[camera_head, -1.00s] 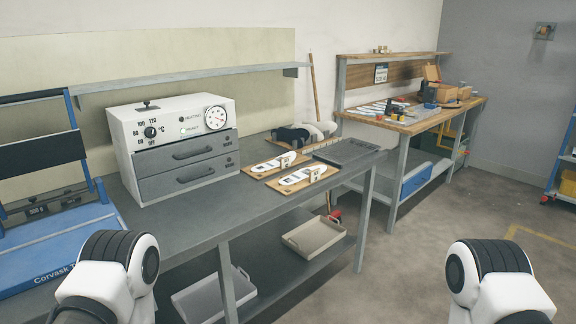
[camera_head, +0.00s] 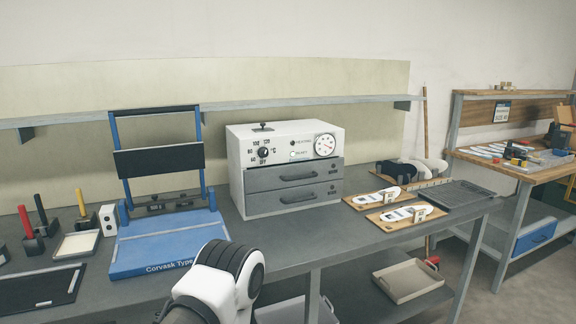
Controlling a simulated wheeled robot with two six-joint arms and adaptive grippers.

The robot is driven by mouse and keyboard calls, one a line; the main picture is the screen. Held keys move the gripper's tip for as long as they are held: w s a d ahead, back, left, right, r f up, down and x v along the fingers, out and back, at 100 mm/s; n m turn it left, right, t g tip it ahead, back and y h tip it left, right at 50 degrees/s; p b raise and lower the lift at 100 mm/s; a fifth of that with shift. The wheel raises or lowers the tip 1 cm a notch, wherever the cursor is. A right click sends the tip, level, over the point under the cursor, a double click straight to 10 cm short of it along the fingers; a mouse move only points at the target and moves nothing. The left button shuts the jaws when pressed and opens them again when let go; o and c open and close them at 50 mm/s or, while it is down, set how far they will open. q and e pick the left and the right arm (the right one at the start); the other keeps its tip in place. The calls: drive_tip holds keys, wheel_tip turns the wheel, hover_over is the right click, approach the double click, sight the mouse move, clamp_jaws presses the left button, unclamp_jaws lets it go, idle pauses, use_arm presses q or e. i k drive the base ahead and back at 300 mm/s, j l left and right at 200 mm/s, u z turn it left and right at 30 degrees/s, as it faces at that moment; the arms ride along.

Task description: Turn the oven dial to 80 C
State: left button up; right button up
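The oven (camera_head: 235,176) is a white-topped box with two grey drawers, standing on the grey bench in the middle of the view. Its black dial (camera_head: 263,152) sits at the left of the white front panel, with temperature marks around it. Which mark the dial points to is too small to tell. A round gauge (camera_head: 325,145) is at the panel's right. One of my arms shows as a white and black link at the bottom, in front of the bench and apart from the oven. Neither gripper is in view.
A blue press (camera_head: 150,248) stands left of the oven, with hand tools and small trays farther left. Two wooden boards (camera_head: 377,199) with white insoles lie right of the oven. A grey shelf (camera_head: 300,103) runs behind. The bench strip before the oven is clear.

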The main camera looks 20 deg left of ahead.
sight(263, 152)
drive_tip(key=i+l+u, duration=0.1)
drive_tip(key=u, duration=0.65)
